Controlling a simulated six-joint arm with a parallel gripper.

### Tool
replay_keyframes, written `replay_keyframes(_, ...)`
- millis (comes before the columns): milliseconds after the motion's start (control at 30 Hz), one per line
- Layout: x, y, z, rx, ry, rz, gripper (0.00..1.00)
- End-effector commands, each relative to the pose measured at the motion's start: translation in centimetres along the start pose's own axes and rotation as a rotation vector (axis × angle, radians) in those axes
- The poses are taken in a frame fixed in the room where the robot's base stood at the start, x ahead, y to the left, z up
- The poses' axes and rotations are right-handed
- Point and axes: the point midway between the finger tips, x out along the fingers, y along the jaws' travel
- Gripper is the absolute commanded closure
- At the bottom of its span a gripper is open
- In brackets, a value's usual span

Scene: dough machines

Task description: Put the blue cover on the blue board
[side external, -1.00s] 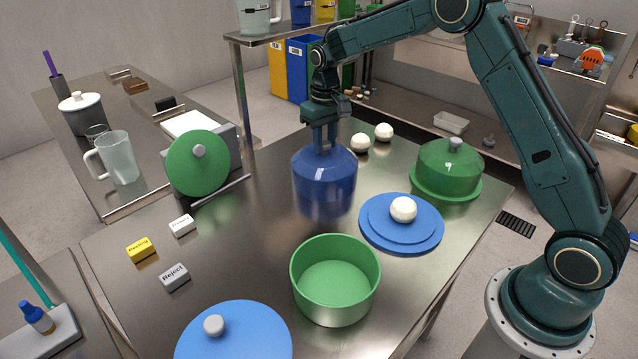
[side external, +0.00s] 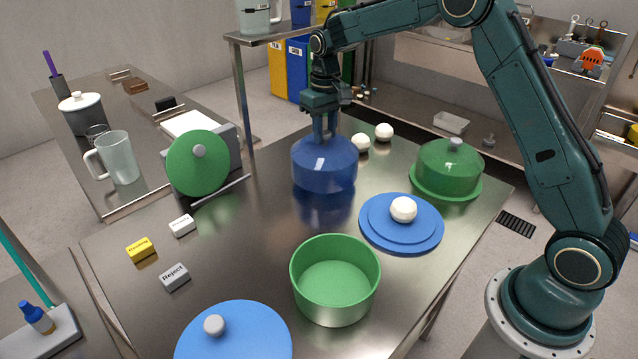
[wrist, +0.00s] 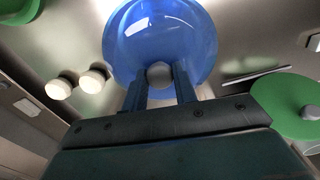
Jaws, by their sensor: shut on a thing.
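The blue cover (side external: 324,168) is a glossy dark blue dome in the middle of the table. My gripper (side external: 323,136) is above it with its fingers shut on the cover's knob. In the wrist view the cover (wrist: 160,45) has its grey knob (wrist: 159,74) between my fingertips. A reflection under the cover suggests it is a little above the steel top. The blue board (side external: 376,238) is a round stepped disc to the right and front of the cover. A white dough ball (side external: 403,209) rests on it, uncovered.
A green dome (side external: 447,165) stands behind the board on the right. An open green bowl (side external: 335,283) and a blue lid (side external: 250,335) are at the front. Two dough balls (side external: 384,131) lie behind the cover. Small label blocks (side external: 174,277) lie to the left.

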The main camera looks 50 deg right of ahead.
Motion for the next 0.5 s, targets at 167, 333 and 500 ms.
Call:
replay_keyframes(167,-0.8,0.0,-0.1,0.0,0.003,0.0,0.94)
replay_keyframes(333,-1.6,0.0,-0.1,0.0,0.003,0.0,0.94)
replay_keyframes(500,-2.2,0.0,0.0,0.0,0.002,0.0,0.94)
